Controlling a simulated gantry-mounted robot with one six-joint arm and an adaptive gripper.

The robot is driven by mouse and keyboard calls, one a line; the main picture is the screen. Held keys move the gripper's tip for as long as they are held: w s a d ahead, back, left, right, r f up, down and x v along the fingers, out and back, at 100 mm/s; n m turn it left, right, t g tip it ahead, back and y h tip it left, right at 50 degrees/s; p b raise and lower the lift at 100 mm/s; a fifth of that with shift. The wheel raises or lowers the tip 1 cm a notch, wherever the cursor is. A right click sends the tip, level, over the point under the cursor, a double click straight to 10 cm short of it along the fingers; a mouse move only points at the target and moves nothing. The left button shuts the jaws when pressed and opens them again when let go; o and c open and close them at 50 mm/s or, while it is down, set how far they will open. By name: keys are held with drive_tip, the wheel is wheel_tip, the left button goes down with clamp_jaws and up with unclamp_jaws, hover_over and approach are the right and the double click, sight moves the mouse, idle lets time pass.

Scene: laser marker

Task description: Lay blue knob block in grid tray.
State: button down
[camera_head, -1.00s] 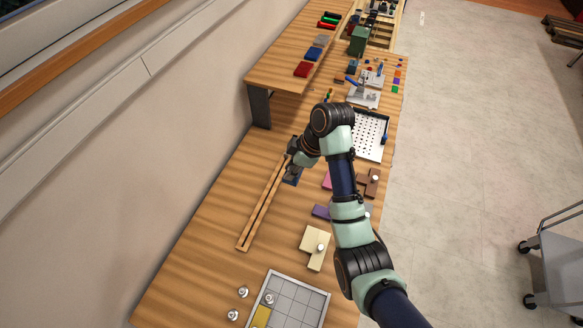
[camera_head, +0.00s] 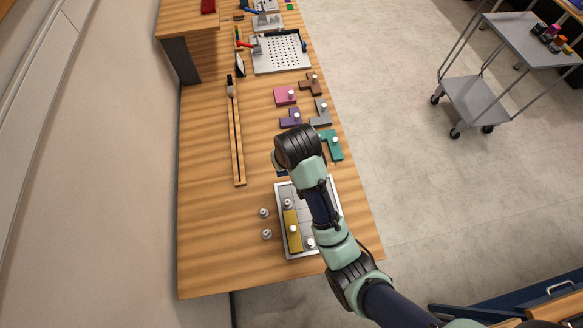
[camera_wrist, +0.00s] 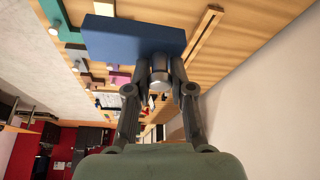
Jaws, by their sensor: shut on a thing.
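The blue knob block (camera_wrist: 135,38) hangs from my gripper (camera_wrist: 159,76), whose two fingers are shut on its metal knob (camera_wrist: 160,80). In the head view a small dark blue edge of the block (camera_head: 282,173) shows below my wrist, and my fingers are hidden there. The grid tray (camera_head: 279,212) is a grey, flat tray at the near end of the bench. The block is near its far edge; its height above the bench is hard to tell. A yellow knob block (camera_head: 292,232) lies along the tray's left side. My arm covers much of the tray.
Two loose metal knobs (camera_head: 263,212) (camera_head: 267,234) stand left of the tray. Teal (camera_head: 333,150), purple (camera_head: 288,122), grey (camera_head: 317,118), pink (camera_head: 281,98) and brown (camera_head: 307,87) knob blocks lie beyond. A long slotted wooden rail (camera_head: 240,165) lies left. Bench between rail and blocks is clear.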

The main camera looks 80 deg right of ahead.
drive_tip(key=shift+d+f, duration=0.2)
drive_tip(key=shift+f, duration=0.1)
wheel_tip(320, 180, down, 19)
drive_tip(key=b, duration=0.2)
drive_tip(key=shift+d+f+b, duration=0.1)
drive_tip(key=shift+f+b, duration=0.1)
drive_tip(key=shift+b, duration=0.15)
drive_tip(key=shift+f, duration=0.1)
drive_tip(key=c, duration=1)
unclamp_jaws()
drive_tip(key=p+v, duration=0.2)
drive_tip(key=v, duration=1)
drive_tip(key=shift+w, duration=0.1)
